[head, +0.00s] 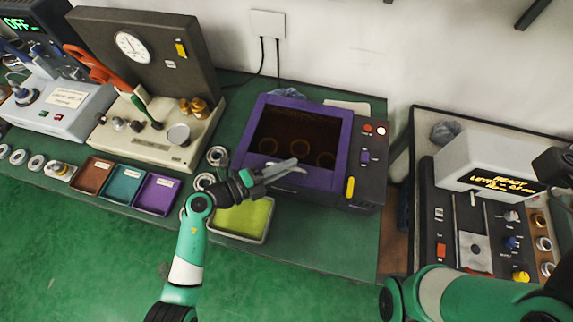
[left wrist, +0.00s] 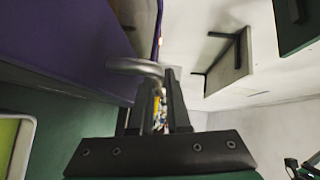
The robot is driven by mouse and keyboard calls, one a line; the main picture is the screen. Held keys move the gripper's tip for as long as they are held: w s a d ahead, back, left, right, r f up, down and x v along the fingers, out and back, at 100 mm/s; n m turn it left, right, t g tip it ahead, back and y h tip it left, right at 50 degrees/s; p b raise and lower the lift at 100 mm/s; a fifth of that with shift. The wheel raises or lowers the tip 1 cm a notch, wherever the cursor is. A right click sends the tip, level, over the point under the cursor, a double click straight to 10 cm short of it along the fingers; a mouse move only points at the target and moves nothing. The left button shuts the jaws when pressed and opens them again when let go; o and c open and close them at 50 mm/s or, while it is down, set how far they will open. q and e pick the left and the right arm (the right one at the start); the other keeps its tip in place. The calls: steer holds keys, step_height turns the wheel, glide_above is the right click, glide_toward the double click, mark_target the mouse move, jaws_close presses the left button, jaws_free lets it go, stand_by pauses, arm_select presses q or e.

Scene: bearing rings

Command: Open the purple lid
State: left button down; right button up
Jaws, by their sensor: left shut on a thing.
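The purple lid (head: 344,150) has a dark window and lies shut, as far as I can tell, on a dark box at the back of the green bench. Ring shapes show dimly through the window. In the left wrist view the purple lid (left wrist: 75,45) fills the upper left. My left gripper (head: 298,167) is at the lid's front edge. Its fingers, also in the left wrist view (left wrist: 161,80), are shut on the lid's grey handle (left wrist: 132,66). The fingers hide much of the handle in the head view. My right arm shows at lower right, its gripper out of view.
A yellow-green tray (head: 242,220) sits in front of the box, below my left gripper. Three small bins, including a purple one (head: 157,194), and several rings lie to the left. A pressing device (head: 140,140) stands further left. A console (head: 480,220) stands right.

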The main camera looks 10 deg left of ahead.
arm_select(q)
steer(key=w+r+n+g+p, duration=0.1)
steer(key=w+r+p, duration=0.2)
steer(key=r+p, duration=0.4)
steer(key=w+r+n+g+y+p, duration=0.1)
steer(key=w+r+g+p, duration=0.1)
steer(key=w+r+p, duration=0.2)
steer(key=shift+w+d+r+y+p, duration=0.25)
steer(key=shift+r+p, duration=1.5)
steer(key=shift+p, duration=1.95)
steer(key=c, duration=1.2)
jaws_free()
steer(key=shift+o, duration=0.2)
